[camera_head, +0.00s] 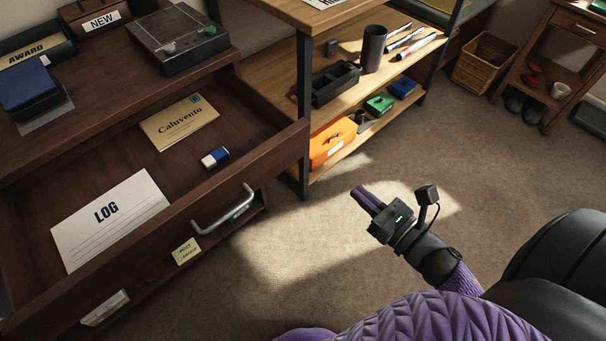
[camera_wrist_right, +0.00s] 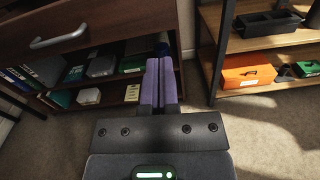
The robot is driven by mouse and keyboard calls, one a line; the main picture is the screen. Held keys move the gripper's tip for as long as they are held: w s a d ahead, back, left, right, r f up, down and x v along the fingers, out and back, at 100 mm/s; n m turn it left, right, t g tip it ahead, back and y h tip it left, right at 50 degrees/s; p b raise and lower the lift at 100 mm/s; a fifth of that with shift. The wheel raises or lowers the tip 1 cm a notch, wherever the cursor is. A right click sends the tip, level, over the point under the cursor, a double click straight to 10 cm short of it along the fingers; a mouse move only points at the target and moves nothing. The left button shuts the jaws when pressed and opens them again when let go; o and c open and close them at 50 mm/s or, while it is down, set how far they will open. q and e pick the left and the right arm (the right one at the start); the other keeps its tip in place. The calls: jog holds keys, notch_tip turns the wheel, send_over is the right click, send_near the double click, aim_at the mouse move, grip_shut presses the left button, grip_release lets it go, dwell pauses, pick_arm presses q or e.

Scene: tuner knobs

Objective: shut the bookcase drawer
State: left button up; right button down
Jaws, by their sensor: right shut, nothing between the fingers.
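The bookcase drawer (camera_head: 262,165) is dark brown wood and stands pulled out at the left of the head view. It holds a LOG sheet (camera_head: 108,218), a Caluvento envelope (camera_head: 180,122) and a blue and white eraser (camera_head: 215,157). Its silver bar handle (camera_head: 225,212) is on the front; the handle also shows at the upper left of the right wrist view (camera_wrist_right: 58,38). My right gripper (camera_head: 362,196) has purple fingers, shut and empty, apart from the drawer front and to its right. It points toward the lower shelves in the wrist view (camera_wrist_right: 161,62). My left gripper is not seen.
Right of the drawer, an open shelf unit (camera_head: 304,110) holds an orange box (camera_head: 333,142), a black tray (camera_head: 336,85) and a black cup (camera_head: 374,48). A dark box with knobs (camera_head: 178,38) stands on the bookcase top. Carpet (camera_head: 300,235) between gripper and drawer is clear.

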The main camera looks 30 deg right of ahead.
jog(key=f, duration=0.2)
jog(key=n+b, duration=0.1)
jog(key=b, duration=0.2)
send_near(300, 147)
jog(key=x, duration=0.6)
jog(key=shift+w+f, duration=0.15)
jog(key=shift+w, duration=0.05)
jog(key=shift+w+a, duration=0.15)
jog(key=shift+w, duration=0.35)
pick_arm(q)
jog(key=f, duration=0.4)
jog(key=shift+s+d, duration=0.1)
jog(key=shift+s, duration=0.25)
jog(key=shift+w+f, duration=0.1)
